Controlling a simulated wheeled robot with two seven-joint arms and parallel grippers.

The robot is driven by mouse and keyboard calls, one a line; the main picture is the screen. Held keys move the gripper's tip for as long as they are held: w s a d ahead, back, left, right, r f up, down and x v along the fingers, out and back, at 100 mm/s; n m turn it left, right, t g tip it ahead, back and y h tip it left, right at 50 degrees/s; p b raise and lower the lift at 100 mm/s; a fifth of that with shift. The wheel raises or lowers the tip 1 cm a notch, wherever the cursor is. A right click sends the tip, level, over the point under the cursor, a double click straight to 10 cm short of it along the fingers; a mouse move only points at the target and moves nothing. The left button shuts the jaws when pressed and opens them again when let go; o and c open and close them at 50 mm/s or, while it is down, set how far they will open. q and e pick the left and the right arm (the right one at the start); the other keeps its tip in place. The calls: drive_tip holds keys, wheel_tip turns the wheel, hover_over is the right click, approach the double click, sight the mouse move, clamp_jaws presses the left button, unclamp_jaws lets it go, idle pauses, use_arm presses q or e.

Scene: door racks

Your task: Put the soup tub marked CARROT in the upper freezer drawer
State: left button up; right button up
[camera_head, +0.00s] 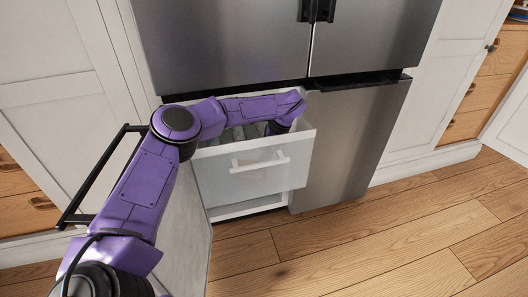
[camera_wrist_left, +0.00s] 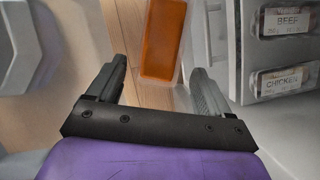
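An upper freezer drawer (camera_head: 250,180) is pulled out, with a pale front and a white handle. My left arm reaches across the open freezer door, and its wrist end is over the drawer's right part; the fingers are hidden in the head view. In the left wrist view my left gripper (camera_wrist_left: 160,80) is open, its two fingers apart. A plain orange block-like object (camera_wrist_left: 163,40) shows beyond and between the fingertips, apart from both. I read no CARROT label, so I cannot tell whether it is the carrot tub. My right gripper is not in view.
Labels BEEF (camera_wrist_left: 286,20) and CHICKEN (camera_wrist_left: 281,84) show on items at the right of the wrist view. The open freezer door has a black handle (camera_head: 104,172). The closed right freezer door (camera_head: 350,140) stands beside the drawer. The wooden floor (camera_head: 370,240) is clear in front.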

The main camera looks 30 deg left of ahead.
use_arm(q)
drive_tip(key=shift+r, duration=0.2)
drive_tip(key=shift+r+p, duration=0.6)
drive_tip(key=shift+p, duration=0.25)
drive_tip(key=p+v, duration=0.1)
drive_tip(key=v, duration=1)
drive_tip(key=shift+d+r+p, duration=0.2)
drive_tip(key=shift+r+p, duration=0.1)
drive_tip(key=shift+w, duration=0.1)
